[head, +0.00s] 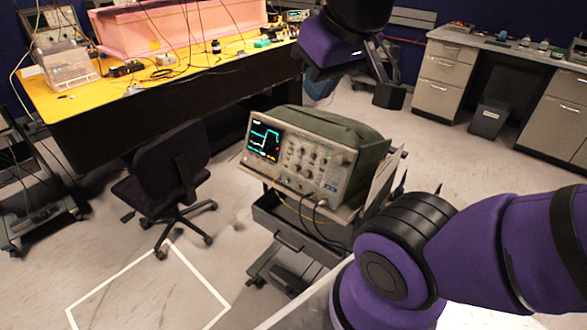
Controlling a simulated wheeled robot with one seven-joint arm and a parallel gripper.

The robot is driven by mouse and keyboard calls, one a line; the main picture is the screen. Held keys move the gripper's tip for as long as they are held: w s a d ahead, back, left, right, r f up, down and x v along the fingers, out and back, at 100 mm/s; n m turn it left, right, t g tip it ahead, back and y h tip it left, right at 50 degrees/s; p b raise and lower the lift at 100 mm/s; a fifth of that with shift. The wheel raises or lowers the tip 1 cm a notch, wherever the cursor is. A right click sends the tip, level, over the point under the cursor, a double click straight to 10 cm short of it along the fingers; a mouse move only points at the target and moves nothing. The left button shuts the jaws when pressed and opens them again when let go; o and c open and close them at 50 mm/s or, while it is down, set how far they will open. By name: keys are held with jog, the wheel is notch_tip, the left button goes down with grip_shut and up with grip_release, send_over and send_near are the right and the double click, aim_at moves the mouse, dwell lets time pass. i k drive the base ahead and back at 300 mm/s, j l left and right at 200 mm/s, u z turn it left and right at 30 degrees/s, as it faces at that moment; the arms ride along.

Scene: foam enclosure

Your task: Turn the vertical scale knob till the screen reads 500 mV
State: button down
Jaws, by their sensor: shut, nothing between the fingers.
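The oscilloscope (352,141) has a green case and a pale front panel, and stands on a cart. Its lit screen (265,140) shows a cyan stepped trace; the reading on it is too small to make out. Several knobs and buttons (308,160) cover the panel right of the screen. I cannot tell which one is the vertical scale knob. My gripper (389,96) appears dark at the upper middle, beyond my purple wrist. It is shut and empty, above and right of the oscilloscope in the picture, and apart from the panel.
The dark cart (285,228) carries the oscilloscope, with cables hanging from the panel. A black chair (172,172) stands left of it. A yellow-topped bench (190,78) and grey cabinets (443,78) stand behind. White tape (200,272) marks the clear floor at front left.

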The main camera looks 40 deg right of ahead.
aim_at(295, 168)
jog(key=j+z, duration=0.1)
jog(key=z, duration=0.25)
jog(key=i+j+z, duration=0.1)
jog(key=z, duration=0.25)
jog(key=j+z, duration=0.15)
jog(key=z, duration=0.2)
jog(key=i+j+z, duration=0.15)
jog(key=j+z, duration=0.15)
jog(key=j, duration=0.7)
jog(key=j+z, duration=0.25)
jog(key=j, duration=0.8)
jog(key=k+l+u, duration=0.15)
jog(key=k+l, duration=0.7)
jog(key=l, duration=0.1)
